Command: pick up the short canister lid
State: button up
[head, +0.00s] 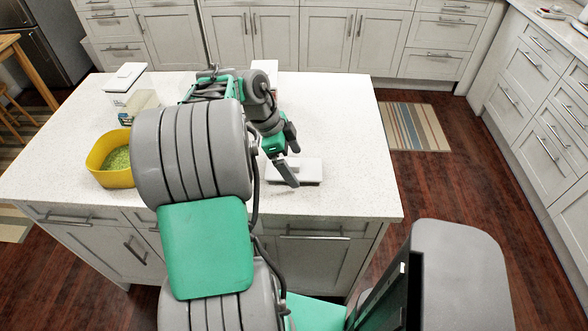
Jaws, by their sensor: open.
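A flat white lid (308,170), which looks like the short canister lid, lies on the light island counter (345,140) near its front edge. My gripper (292,166) points down over the left part of this lid, with its fingers apart and nothing seen between them. One dark finger overlaps the lid in the picture; I cannot tell whether it touches. The gripper hides part of the lid. A taller white canister with a white lid (126,78) stands at the back left of the counter.
A yellow bowl of green contents (98,178) stands at the left, with a small pale box (140,104) behind it. A white and red box (265,67) is partly hidden behind my arm. The counter's right side is clear.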

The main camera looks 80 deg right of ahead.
jog(key=shift+s+d+f, duration=0.1)
jog(key=shift+s+f, duration=0.05)
jog(key=shift+f, duration=0.25)
jog(key=shift+c, duration=0.6)
jog(key=c, duration=1.4)
